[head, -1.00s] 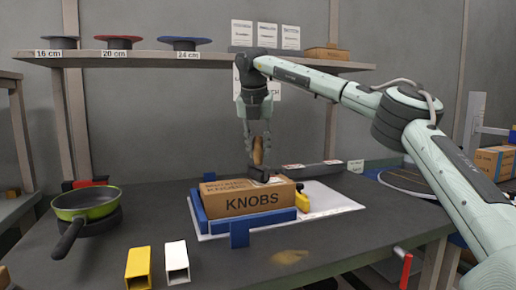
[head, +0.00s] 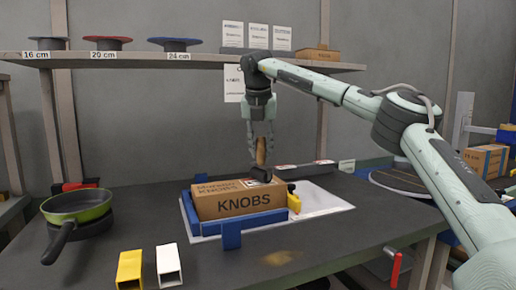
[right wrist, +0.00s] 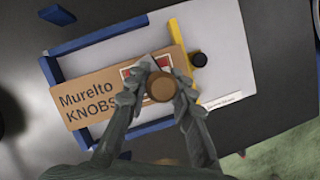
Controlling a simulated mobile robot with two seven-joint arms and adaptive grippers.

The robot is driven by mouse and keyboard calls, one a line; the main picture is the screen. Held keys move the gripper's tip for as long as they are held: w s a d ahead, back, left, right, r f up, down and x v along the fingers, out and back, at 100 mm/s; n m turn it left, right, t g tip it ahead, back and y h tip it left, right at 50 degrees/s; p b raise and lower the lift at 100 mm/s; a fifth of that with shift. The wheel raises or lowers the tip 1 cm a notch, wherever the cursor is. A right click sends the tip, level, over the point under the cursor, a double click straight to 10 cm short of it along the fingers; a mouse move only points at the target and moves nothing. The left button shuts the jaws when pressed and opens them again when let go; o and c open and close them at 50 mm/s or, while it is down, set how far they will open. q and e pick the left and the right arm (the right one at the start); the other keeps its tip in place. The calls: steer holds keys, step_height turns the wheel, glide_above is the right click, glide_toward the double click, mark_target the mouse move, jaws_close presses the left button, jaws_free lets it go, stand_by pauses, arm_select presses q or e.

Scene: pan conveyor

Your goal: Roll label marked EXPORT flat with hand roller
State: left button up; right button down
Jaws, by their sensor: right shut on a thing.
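The brown KNOBS box (head: 230,203) lies in a blue frame (head: 258,218) on the bench. A small white and red label lies on its top, partly hidden by my gripper in the right wrist view (right wrist: 130,72); its wording is not readable. My right gripper (head: 262,143) points down and is shut on the wooden handle (head: 261,152) of the hand roller. The dark roller head (head: 260,174) is at the box top near its right end, by the label; I cannot tell whether it touches. My left gripper is not in view.
A yellow clamp piece (head: 293,199) is at the box's right end, with a white board (head: 320,200) under the frame. A green pan (head: 77,207) stands at left. Yellow (head: 129,270) and white (head: 169,265) blocks stand at the front. A shelf (head: 200,59) crosses behind.

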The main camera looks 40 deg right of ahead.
steer(key=shift+s+d, duration=0.2)
steer(key=shift+d, duration=0.5)
steer(key=shift+a+f, duration=0.1)
steer(key=shift+a, duration=0.1)
steer(key=shift+w+a, duration=0.2)
steer(key=shift+a, duration=0.35)
steer(key=shift+w+a, duration=0.15)
steer(key=shift+a, duration=0.4)
steer(key=shift+a, duration=0.1)
steer(key=shift+w+a, duration=0.25)
steer(key=shift+a, duration=0.75)
steer(key=shift+d, duration=0.1)
steer(key=shift+s+d, duration=0.15)
steer(key=shift+d, duration=0.45)
steer(key=shift+s+d, duration=0.15)
steer(key=shift+d, duration=0.4)
steer(key=shift+p, duration=0.3)
